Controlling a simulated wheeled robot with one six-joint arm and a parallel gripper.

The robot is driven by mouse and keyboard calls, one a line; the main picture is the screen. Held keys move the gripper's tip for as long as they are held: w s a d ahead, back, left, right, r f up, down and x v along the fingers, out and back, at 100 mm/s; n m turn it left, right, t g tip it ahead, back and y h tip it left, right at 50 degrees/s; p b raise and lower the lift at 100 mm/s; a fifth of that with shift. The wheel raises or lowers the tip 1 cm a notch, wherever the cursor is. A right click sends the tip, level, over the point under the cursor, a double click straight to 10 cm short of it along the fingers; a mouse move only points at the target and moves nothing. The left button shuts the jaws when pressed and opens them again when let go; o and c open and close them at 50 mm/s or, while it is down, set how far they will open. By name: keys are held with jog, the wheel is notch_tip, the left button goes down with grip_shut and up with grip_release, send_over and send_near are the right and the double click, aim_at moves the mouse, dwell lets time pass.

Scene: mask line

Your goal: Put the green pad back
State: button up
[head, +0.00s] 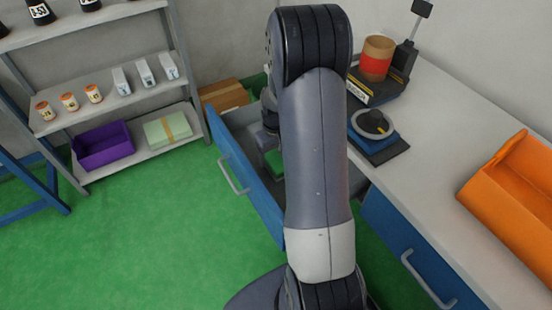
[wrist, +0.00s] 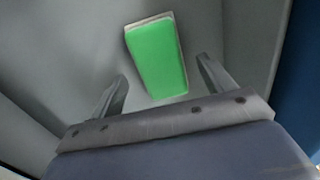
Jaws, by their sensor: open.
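The green pad (wrist: 158,60) lies on the grey floor of an open drawer, in the wrist view just beyond and between my fingers. A light edge shows along its top and right side. In the head view a part of the pad (head: 274,161) shows inside the blue-fronted drawer (head: 243,180), beside my arm. My gripper (wrist: 160,85) is open and points down into the drawer, with the pad ahead of its fingers. I cannot tell how far above the pad the fingertips are. My arm hides much of the drawer in the head view.
A white worktop (head: 440,150) carries an orange bin (head: 515,190), a blue and black device (head: 378,135) and a red and tan roll (head: 376,58). A shelf at the left holds a purple bin (head: 103,146) and a pale green pack (head: 168,131). The green floor between is clear.

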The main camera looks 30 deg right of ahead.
aim_at(276, 161)
notch_tip(276, 161, up, 9)
jog(key=shift+p, duration=0.45)
jog(key=shift+f, duration=0.1)
dwell(0.9)
